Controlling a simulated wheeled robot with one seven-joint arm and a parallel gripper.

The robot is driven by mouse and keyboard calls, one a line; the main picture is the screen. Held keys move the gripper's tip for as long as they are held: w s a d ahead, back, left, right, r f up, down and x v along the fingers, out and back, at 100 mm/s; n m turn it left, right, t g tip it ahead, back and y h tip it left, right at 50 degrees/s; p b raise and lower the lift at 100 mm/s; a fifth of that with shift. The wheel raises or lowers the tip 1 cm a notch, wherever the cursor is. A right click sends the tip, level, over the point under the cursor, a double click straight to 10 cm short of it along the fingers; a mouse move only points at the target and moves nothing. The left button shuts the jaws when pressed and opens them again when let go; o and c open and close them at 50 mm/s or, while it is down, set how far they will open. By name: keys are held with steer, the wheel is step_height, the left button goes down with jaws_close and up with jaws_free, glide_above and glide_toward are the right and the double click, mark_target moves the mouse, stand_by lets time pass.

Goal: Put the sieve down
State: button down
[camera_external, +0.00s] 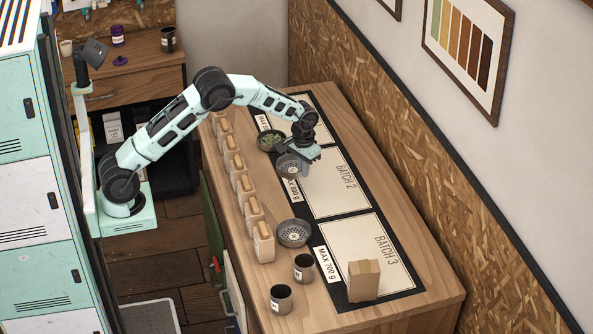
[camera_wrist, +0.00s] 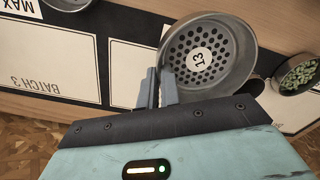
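A grey metal sieve (camera_external: 291,167) with a perforated base and a white label reading 13 is at my gripper, near the left edge of the BATCH 2 field. In the wrist view the sieve (camera_wrist: 225,48) fills the upper middle, its open side toward the camera. My gripper (camera_wrist: 158,88) has its two fingers close together on the sieve's left rim; it also shows in the external view (camera_external: 304,158). The sieve looks held just above the table, but the gap beneath it is hard to judge.
A bowl of green beans (camera_external: 269,140) stands close behind the sieve. A second sieve (camera_external: 293,233) lies nearer the front. The BATCH 2 field (camera_external: 335,185) is mostly clear.

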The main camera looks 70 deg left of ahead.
steer(key=m, duration=0.2)
steer(key=w+m, duration=0.1)
steer(key=m, duration=0.1)
steer(key=a+m+b, duration=0.1)
steer(key=m, duration=0.1)
steer(key=shift+w+f, duration=0.1)
steer(key=shift+w, duration=0.25)
steer(key=w+f+m, duration=0.1)
steer(key=f+m, duration=0.2)
steer(key=m, duration=0.2)
steer(key=w+a+f+m, duration=0.1)
steer(key=f+m, duration=0.2)
steer(key=m, duration=0.2)
steer(key=w+a+f+m, duration=0.1)
steer(key=f+m, duration=0.2)
steer(key=m, duration=0.2)
steer(key=shift+w+f, duration=0.2)
steer(key=shift+f, duration=0.05)
steer(key=shift+f, duration=0.1)
steer(key=c, duration=1.6)
jaws_free()
